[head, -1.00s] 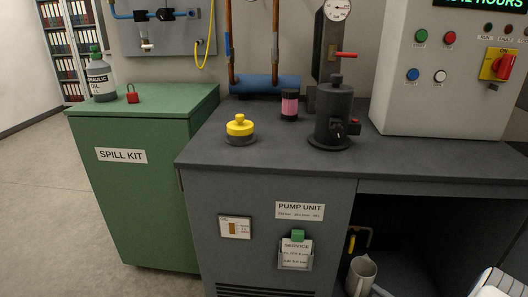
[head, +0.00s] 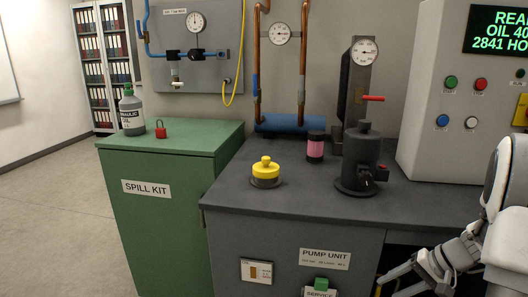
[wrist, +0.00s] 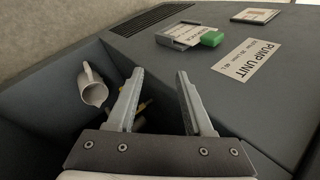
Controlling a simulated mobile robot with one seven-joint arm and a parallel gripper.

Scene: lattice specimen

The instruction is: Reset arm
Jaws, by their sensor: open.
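My gripper (wrist: 160,75) is open and empty in the wrist view, its two fingers spread apart. It points into the front of the grey pump unit, beside the open recess. In the head view my white arm comes in at the lower right, and my gripper (head: 386,284) is low in front of the cabinet, partly cut off by the frame edge. A grey jug (wrist: 93,87) stands in the recess left of the fingers in the wrist view. A yellow item, partly hidden, shows between and behind the fingers.
The pump unit's worktop (head: 310,205) carries a yellow-capped part (head: 266,172), a pink-banded jar (head: 315,147) and a black pump body (head: 360,158). A green spill kit cabinet (head: 160,225) with an oil bottle (head: 131,112) and red padlock (head: 160,130) stands left. A control box (head: 430,110) is at right.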

